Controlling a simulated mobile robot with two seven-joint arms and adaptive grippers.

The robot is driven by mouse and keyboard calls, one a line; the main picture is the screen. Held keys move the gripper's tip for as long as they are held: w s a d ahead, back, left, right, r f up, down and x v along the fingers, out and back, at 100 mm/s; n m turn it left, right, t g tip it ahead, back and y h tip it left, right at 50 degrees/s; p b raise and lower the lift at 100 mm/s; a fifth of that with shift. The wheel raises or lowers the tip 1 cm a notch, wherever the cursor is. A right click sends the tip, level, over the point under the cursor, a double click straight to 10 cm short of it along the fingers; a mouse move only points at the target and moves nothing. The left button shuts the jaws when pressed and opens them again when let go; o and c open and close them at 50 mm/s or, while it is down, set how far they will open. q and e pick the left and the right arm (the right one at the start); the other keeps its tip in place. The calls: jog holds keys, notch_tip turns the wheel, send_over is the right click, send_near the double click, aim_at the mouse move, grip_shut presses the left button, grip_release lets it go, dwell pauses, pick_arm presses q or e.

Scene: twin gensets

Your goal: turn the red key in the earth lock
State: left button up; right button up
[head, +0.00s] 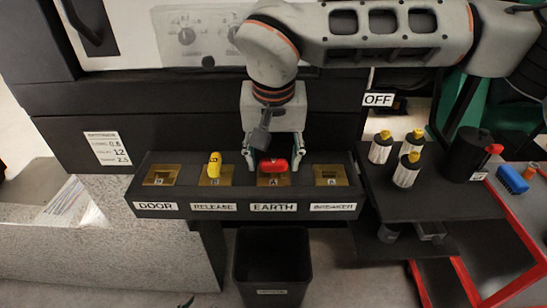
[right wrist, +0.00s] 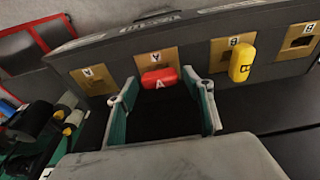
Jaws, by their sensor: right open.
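The red key (head: 273,165) sits in the earth lock (head: 273,181), a brass plate above the EARTH label, with its handle lying crosswise. In the right wrist view the fingertips (right wrist: 163,88) flank the key with visible gaps. I cannot tell how far it is in depth. My left gripper is not in view.
A yellow key (head: 213,166) stands in the RELEASE lock left of the red one. The DOOR (head: 162,175) and BREAKER (head: 331,175) locks hold no key. A dark bin (head: 272,268) stands below. Several bottles (head: 407,168) stand on a shelf at right.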

jog(key=c, duration=1.1)
jog(key=m+h, duration=0.1)
jog(key=m, duration=0.4)
jog(key=shift+r+m+p, duration=0.1)
jog(key=shift+m+p, duration=0.2)
jog(key=shift+m, duration=0.1)
jog(key=m, duration=0.4)
jog(key=shift+g+h, duration=0.3)
jog(key=shift+h, duration=0.1)
jog(key=m+g+p, duration=0.1)
jog(key=m, duration=0.4)
jog(key=shift+h, duration=0.3)
jog(key=m, duration=0.3)
jog(key=shift+s+m+g, duration=0.1)
jog(key=shift+m+g, duration=0.3)
jog(key=o, duration=1.3)
